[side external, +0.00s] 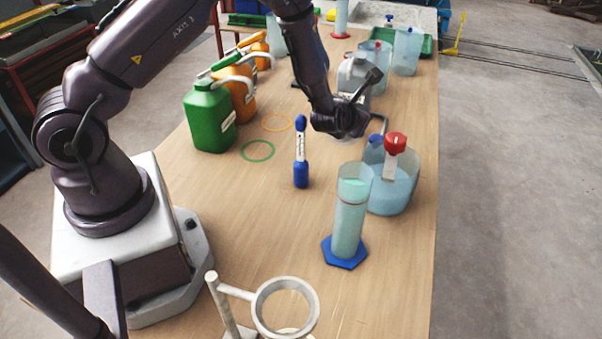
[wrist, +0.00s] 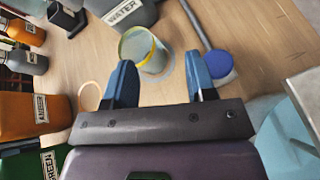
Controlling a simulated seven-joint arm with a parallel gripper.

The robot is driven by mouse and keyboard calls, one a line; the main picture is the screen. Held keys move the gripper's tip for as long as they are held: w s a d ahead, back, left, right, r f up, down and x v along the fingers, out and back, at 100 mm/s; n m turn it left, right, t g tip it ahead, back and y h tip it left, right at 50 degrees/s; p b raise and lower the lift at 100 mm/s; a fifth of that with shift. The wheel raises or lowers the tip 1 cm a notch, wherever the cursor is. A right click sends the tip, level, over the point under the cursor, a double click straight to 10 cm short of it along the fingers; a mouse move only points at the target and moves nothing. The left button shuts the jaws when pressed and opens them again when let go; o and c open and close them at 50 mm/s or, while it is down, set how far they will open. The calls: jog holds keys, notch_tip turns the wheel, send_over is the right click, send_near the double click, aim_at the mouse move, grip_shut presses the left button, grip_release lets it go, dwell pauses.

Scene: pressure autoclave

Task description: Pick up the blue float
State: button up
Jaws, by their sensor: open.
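The blue float appears to be the slim upright piece (side external: 301,152) with blue ends and a white labelled middle, standing on the wooden table in the side view. I cannot make it out in the wrist view. My gripper (wrist: 160,78) is open in the wrist view, its two blue fingers apart with nothing held between them. In the side view my gripper sits above the table, behind and to the right of the float and apart from it; its fingertips are mostly hidden there.
A red-capped clear jug (side external: 395,185) and a tall cylinder on a blue base (side external: 345,252) stand right of the float. A green jug (side external: 209,118) stands left. A ring stand (side external: 262,300) is in front. A yellow-rimmed beaker (wrist: 143,48) lies beyond my fingers.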

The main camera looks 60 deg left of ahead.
jog(key=s+d+r+m+h, duration=0.4)
jog(key=d+r+m, duration=0.1)
jog(key=r+m, duration=0.55)
jog(key=s+d+r+m+h, duration=0.3)
jog(key=s+d+r+m, duration=0.1)
jog(key=r+m, duration=0.65)
jog(key=s+d+r+m+g, duration=0.1)
jog(key=s+r+m+g, duration=0.1)
jog(key=s+m, duration=0.8)
jog(key=s+r+m+g, duration=0.2)
jog(key=s+m, duration=0.7)
jog(key=s, duration=0.2)
jog(key=w+d+f+n+t+h, duration=0.1)
jog(key=w+d+f+n, duration=0.15)
jog(key=w, duration=0.25)
jog(key=w+d+f+n+h, duration=0.1)
jog(key=w+d+f+h, duration=0.1)
jog(key=w+d, duration=0.2)
jog(key=n+t+y, duration=0.5)
jog(key=y, duration=1)
send_near(299, 127)
jog(key=f, duration=0.1)
jog(key=shift+t+y, duration=0.3)
jog(key=x, duration=1.3)
